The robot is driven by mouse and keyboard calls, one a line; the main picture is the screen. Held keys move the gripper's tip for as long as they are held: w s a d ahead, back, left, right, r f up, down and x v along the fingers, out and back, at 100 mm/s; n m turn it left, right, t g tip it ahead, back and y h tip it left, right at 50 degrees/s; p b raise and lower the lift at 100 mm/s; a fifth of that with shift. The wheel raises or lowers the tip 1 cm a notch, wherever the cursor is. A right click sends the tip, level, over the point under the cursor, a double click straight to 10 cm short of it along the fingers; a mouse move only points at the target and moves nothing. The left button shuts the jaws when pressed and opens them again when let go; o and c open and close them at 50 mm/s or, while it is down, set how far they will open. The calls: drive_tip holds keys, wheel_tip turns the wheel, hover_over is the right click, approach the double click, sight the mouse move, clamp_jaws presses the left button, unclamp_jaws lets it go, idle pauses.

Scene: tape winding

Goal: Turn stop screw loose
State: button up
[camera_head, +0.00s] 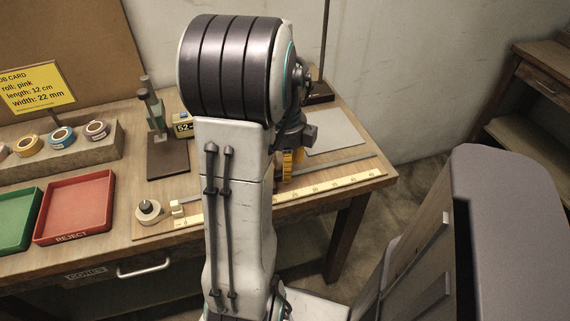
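A yellow ruler (335,183) with a dark rail behind it runs along the front of the workbench. I cannot make out the stop screw; my arm covers part of the ruler and rail. My gripper (291,160) hangs just right of my arm, above or at the rail.
A tape roll (148,210) sits left of the ruler. A red reject tray (75,207), a green tray (18,216) and a tape rack (72,150) lie farther left. A dark stand (165,155) and small display (183,126) stand behind. A grey plate (335,132) lies at right.

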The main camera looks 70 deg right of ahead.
drive_tip(key=shift+o, duration=0.2)
clamp_jaws()
drive_tip(key=shift+m, duration=0.4)
drive_tip(key=m, duration=0.2)
drive_tip(key=shift+m, duration=0.4)
drive_tip(key=shift+a+m+p, duration=0.1)
drive_tip(key=shift+m+p, duration=0.2)
drive_tip(key=shift+m, duration=1.6)
drive_tip(key=shift+c, duration=0.2)
unclamp_jaws()
